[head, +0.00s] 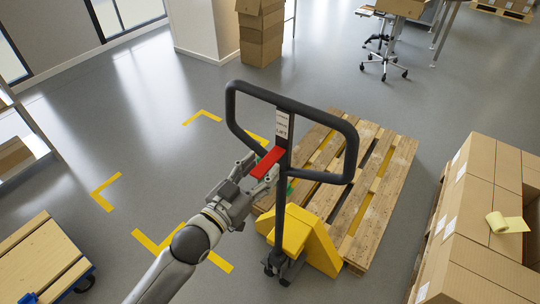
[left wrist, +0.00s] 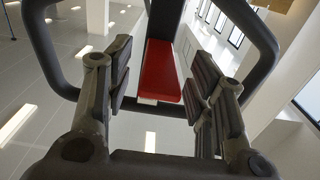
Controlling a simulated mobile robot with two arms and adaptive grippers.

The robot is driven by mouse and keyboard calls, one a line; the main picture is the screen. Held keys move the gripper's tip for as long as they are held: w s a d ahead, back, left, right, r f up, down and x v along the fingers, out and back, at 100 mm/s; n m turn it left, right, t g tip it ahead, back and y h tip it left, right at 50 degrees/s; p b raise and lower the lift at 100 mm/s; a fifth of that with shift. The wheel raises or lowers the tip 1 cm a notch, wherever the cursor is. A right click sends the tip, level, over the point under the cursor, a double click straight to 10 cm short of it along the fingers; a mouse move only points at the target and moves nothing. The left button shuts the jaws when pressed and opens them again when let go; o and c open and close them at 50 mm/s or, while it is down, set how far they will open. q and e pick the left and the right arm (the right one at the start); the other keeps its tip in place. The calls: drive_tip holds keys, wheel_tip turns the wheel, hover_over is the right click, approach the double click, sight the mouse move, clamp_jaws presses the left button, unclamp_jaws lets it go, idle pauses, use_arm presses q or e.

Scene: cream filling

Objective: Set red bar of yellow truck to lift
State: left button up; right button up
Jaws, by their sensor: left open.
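The yellow pallet truck (head: 298,240) stands in the middle of the head view, with its black loop handle (head: 345,160) upright. Its red bar (head: 267,161) sits at the centre of the handle, under a white label. In the left wrist view the red bar (left wrist: 162,72) hangs between the two finger pads. My left gripper (head: 257,168) is open around the red bar's near end, one finger on each side, with gaps showing between pads and bar. My right gripper is not in view.
A wooden pallet (head: 385,190) lies behind and right of the truck. Stacked cardboard boxes (head: 480,215) with a yellow roll stand at the right. A blue cart with wood (head: 40,260) is at the lower left. The grey floor at left, with yellow markings, is clear.

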sight(281, 148)
use_arm(q)
drive_tip(key=shift+p+x, duration=0.4)
drive_tip(key=shift+x, duration=1.75)
clamp_jaws()
